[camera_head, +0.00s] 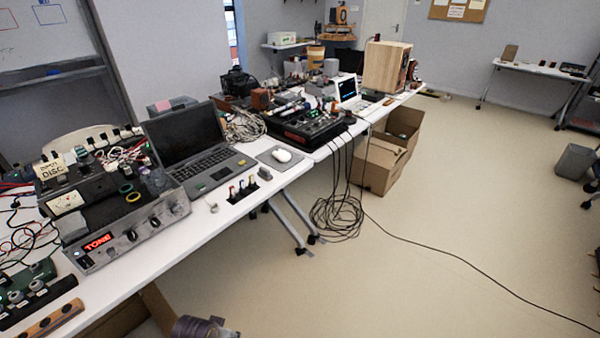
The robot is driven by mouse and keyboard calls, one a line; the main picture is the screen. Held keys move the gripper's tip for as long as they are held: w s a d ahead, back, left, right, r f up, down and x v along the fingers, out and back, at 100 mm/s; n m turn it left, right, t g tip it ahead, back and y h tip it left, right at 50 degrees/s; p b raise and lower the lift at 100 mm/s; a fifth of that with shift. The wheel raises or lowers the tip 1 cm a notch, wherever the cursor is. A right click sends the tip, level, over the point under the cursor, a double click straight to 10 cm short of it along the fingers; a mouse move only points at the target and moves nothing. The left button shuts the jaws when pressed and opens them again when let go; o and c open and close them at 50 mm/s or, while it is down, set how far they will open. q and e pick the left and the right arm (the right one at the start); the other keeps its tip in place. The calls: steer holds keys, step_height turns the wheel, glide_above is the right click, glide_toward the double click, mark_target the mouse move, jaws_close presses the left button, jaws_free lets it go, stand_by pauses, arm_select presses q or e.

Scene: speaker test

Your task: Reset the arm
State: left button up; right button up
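Neither of my grippers can be made out in the head view. A grey rounded part shows at the bottom edge, left of the middle, cut off by the frame. I cannot tell whether it belongs to one of my arms, and no fingers show on it. The task names no other object.
A long white table (215,222) runs from lower left to the back, holding a grey device with a red display (125,237), a laptop (190,145), a mouse (282,156) and a wooden speaker (387,66). Cardboard boxes (376,168) and coiled cables (337,213) lie on otherwise open floor.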

arm_select(q)
step_height(320, 180, down, 20)
steer(key=s+a+r, duration=0.1)
steer(key=s, duration=0.2)
steer(key=s+a+f, duration=0.3)
steer(key=s+f, duration=0.6)
steer(key=f, duration=0.5)
steer(key=s+r+g+p, duration=0.2)
steer(key=s+r+p, duration=1.3)
steer(key=p, duration=0.9)
steer(key=shift+s+a+r, duration=0.15)
steer(key=shift+s+r, duration=0.05)
steer(key=shift+r, duration=0.5)
arm_select(e)
steer(key=s+r+g, duration=0.1)
steer(key=s+r, duration=1.4)
steer(key=r, duration=0.1)
steer(key=shift+s+d+r+g, duration=0.2)
steer(key=shift+s+g, duration=0.1)
steer(key=shift+s, duration=0.1)
arm_select(q)
steer(key=shift+f, duration=0.1)
arm_select(e)
steer(key=shift+f, duration=0.15)
